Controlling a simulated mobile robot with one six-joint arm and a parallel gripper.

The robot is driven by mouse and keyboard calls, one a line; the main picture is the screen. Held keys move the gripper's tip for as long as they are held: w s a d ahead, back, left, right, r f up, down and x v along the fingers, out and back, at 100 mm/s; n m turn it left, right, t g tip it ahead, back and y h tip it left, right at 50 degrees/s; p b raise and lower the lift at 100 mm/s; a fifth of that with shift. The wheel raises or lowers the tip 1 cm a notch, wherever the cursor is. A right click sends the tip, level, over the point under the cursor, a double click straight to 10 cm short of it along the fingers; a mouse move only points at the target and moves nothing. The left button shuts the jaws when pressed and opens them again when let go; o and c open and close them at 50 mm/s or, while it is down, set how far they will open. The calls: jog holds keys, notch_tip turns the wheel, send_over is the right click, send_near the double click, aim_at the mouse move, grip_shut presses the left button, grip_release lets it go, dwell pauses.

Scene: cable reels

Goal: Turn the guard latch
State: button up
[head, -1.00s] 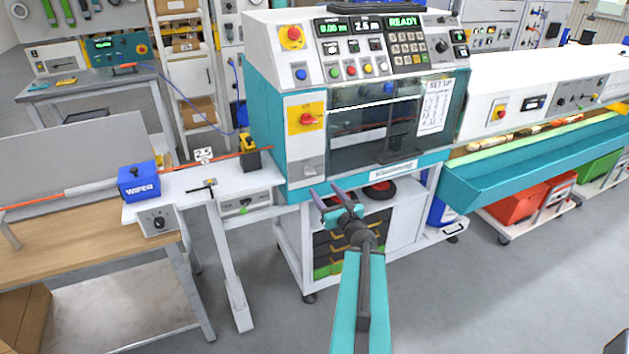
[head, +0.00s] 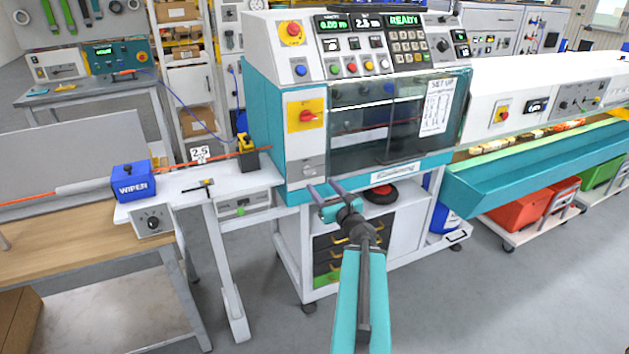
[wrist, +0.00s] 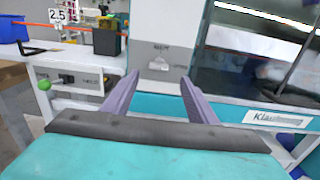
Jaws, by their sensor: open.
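A grey knob-like fitting (head: 309,168), perhaps the guard latch, sits low on the white panel at the left of the machine front. It also shows in the wrist view (wrist: 159,64), below a label I cannot read. Above it, a red rotary switch (head: 307,115) sits on a yellow plate. The clear guard window (head: 375,120) to the right looks shut. My gripper (head: 322,187) is open and empty, its two purple fingers pointing toward the panel. In the wrist view, the fitting lies just beyond and between the fingertips (wrist: 159,79), with no visible contact.
At the left stand the blue wiper box (head: 135,183) and a white side table (head: 190,184) carrying the orange cable. A teal trough (head: 540,165) runs off to the right. Under the machine is a trolley with drawers. The grey floor in front is clear.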

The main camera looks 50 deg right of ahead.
aim_at(311, 173)
jog(key=shift+f, duration=0.2)
jog(key=b+x, duration=0.1)
jog(key=x, duration=0.1)
jog(key=b+x, duration=0.1)
jog(key=x, duration=0.1)
jog(key=shift+r+b, duration=0.25)
jog(key=shift+b, duration=0.1)
jog(key=shift+p+x, duration=0.4)
jog(key=shift+x, duration=1.6)
jog(key=shift+w, duration=0.1)
